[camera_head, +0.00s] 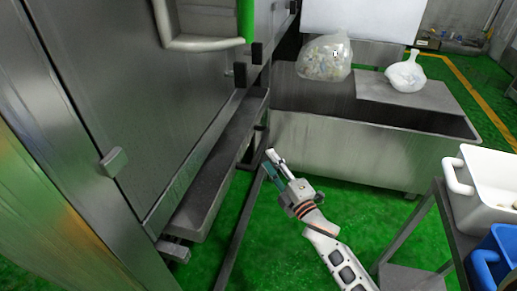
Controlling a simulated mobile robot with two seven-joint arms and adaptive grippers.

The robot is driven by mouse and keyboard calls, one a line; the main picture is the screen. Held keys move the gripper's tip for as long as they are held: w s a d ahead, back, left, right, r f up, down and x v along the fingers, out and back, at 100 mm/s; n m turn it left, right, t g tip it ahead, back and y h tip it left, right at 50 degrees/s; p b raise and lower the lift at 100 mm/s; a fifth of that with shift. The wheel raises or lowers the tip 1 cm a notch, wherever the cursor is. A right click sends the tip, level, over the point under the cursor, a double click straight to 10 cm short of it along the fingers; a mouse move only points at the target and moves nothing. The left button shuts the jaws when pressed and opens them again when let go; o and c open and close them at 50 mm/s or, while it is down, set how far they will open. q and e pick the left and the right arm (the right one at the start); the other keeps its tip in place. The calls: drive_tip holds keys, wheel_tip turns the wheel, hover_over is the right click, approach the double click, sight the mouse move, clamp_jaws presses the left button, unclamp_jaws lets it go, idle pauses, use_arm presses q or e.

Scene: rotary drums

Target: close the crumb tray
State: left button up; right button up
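The crumb tray (207,190) is a long grey metal trough low under the steel machine (160,120) on the left. Its side and rim show below the machine's lower edge, sticking out a little. My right gripper (271,165) is to the right of the tray's far part, pointing up and left. A gap with green floor seems to lie between them, and it holds nothing that I can see. Its fingertips are small and close together, so its opening is unclear. My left gripper is not in view.
A steel tub (350,150) stands behind my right gripper, with two plastic bags (325,58) (406,74) above it. A cart (452,215) at right bears a white bin (482,190) and a blue bin (497,262). A metal rail (240,225) runs beside the tray. Green floor is clear around my arm.

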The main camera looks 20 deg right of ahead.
sight(260, 147)
drive_tip(key=b+x, duration=0.1)
drive_tip(key=x, duration=0.6)
drive_tip(key=shift+w+a, duration=0.1)
drive_tip(key=shift+w, duration=0.05)
clamp_jaws()
